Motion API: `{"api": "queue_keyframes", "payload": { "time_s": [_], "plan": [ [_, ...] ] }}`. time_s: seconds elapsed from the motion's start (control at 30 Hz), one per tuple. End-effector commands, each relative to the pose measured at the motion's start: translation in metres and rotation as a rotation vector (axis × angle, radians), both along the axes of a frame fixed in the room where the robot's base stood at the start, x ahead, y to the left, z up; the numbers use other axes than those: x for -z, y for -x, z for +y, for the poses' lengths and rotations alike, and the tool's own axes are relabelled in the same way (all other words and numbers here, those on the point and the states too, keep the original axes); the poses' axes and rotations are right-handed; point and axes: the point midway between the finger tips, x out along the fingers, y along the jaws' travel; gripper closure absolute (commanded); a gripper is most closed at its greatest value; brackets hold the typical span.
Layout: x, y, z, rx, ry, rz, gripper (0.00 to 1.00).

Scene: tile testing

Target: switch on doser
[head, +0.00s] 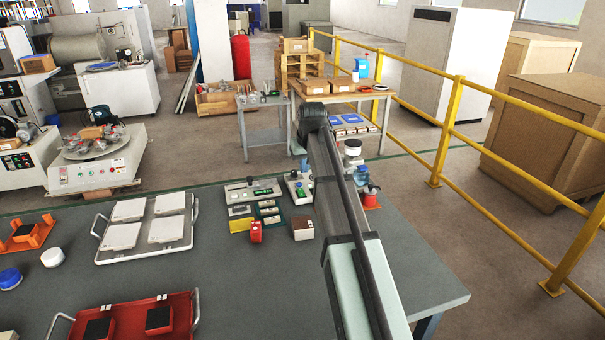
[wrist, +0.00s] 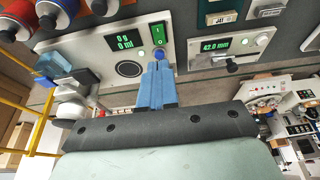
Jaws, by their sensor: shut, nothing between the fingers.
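The doser appears to be the pale unit (wrist: 100,50) in the wrist view, with a lit green display reading 0 g and 0 ml and a dark round plate. It carries a green switch (wrist: 158,34) and a blue round button beside it. In the head view the unit (head: 298,187) stands on the grey table, partly behind my arm. My gripper (wrist: 158,66) has its blue fingers together and empty. Their tips appear right at the blue button, just short of the green switch in the picture; I cannot tell whether they touch.
A gauge reading 42.0 mm (wrist: 228,47) sits beside the doser. Bottles (head: 369,194) stand on its other side. The table's right front is clear.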

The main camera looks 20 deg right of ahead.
Motion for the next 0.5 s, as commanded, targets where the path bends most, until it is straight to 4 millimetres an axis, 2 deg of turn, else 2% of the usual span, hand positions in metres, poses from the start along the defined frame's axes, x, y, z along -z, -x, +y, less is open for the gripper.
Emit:
{"api": "queue_keyframes", "payload": {
  "time_s": [0.2,0.5],
  "plan": [
    [-0.021,0.012,0.000,0.000,0.000,-0.001,1.00],
    [-0.028,0.015,0.000,0.000,0.000,0.000,1.00]
  ]
}}
